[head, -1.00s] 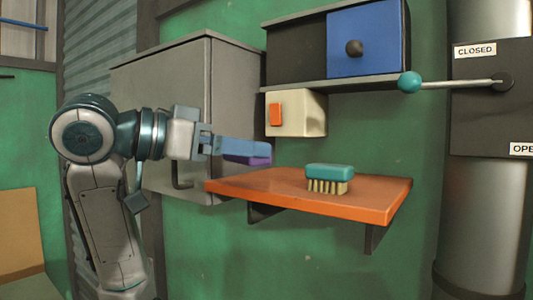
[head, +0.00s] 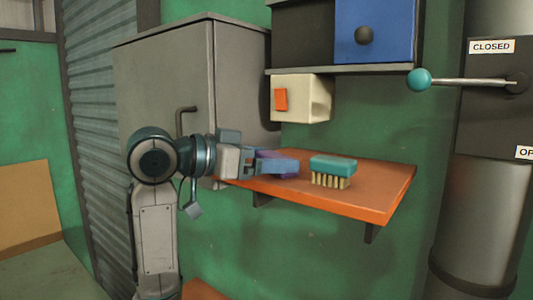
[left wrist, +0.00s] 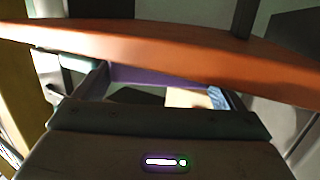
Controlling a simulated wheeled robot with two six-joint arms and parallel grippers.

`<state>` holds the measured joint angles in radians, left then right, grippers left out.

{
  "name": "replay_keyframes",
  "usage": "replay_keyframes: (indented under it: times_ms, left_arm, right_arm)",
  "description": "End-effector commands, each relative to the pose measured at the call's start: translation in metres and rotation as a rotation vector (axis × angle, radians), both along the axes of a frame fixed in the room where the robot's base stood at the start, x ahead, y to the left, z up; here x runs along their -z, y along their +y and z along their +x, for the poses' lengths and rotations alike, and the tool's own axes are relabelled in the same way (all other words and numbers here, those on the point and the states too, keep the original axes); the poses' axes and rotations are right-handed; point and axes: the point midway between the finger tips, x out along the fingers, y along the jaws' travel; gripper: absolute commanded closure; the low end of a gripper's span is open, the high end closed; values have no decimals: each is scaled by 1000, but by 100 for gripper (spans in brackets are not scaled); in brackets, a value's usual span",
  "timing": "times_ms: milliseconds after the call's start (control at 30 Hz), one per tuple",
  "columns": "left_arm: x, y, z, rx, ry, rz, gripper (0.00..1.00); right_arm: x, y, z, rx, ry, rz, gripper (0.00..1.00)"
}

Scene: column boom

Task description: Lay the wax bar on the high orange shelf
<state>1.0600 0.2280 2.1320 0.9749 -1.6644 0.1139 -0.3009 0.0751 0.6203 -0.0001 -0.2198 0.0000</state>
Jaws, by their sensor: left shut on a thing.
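The purple wax bar (head: 268,154) is between the blue fingers of my left gripper (head: 275,163), and the near finger hides part of it. In the left wrist view the bar (left wrist: 155,77) shows as a purple strip between the fingers. The orange shelf (head: 365,193) is fixed to the green wall, and my left gripper overlaps its left end in the head view. The shelf (left wrist: 170,47) crosses the wrist view just beyond the fingers. I cannot tell whether the bar touches the shelf. My right gripper is not in view.
A teal brush (head: 333,168) stands bristles down on the shelf, just right of my left fingers. A cream box with an orange switch (head: 300,98) hangs above. A grey cabinet (head: 180,90) is behind my arm. A teal-knobbed lever (head: 420,79) sticks out at right.

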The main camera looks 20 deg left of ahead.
Motion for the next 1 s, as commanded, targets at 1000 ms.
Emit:
replay_keyframes:
  times_ms: [1000]
  left_arm:
    - [-5, 41, -41, -5, -5, 3, 0]
  right_arm:
    - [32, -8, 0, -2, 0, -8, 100]
